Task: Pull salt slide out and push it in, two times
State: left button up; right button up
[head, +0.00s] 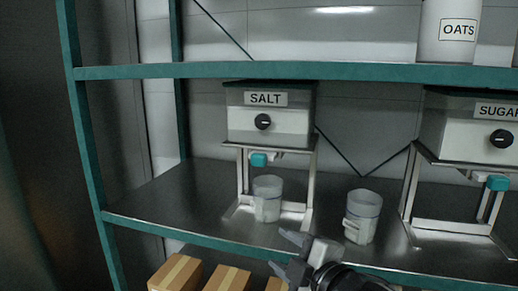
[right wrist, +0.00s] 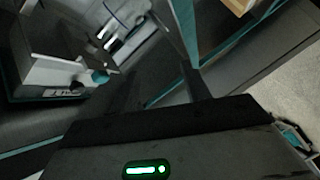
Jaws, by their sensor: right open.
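The salt dispenser (head: 268,130) stands on a metal frame on the shelf in the head view, with a black knob on its front. Its teal slide handle (head: 259,160) sticks out below the box. A translucent cup (head: 267,199) stands beneath the dispenser. My right gripper (head: 281,251) is open and empty, in front of the shelf's front edge, below and right of the slide handle and apart from it. In the right wrist view, a light box with a teal handle (right wrist: 100,77) shows at the left; its label is unreadable. My left gripper is not in view.
A second translucent cup (head: 362,216) stands right of the salt frame. The sugar dispenser (head: 480,133) with its own teal handle (head: 497,183) is at the right. An oats container (head: 445,45) sits on the upper shelf (head: 300,71). Cardboard boxes (head: 175,273) lie below the shelf.

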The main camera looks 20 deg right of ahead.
aim_at(255, 158)
notch_tip(255, 158, up, 13)
jog(key=w+d+n+t, duration=0.2)
jog(key=n, duration=0.3)
jog(key=p+x, duration=0.3)
jog(key=x, duration=1.1)
jog(key=shift+w+d+f, duration=0.1)
jog(key=shift+w+d, duration=0.05)
jog(key=shift+w, duration=0.1)
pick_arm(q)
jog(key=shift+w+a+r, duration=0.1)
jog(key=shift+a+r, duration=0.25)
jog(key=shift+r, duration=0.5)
pick_arm(e)
jog(key=shift+w, duration=0.4)
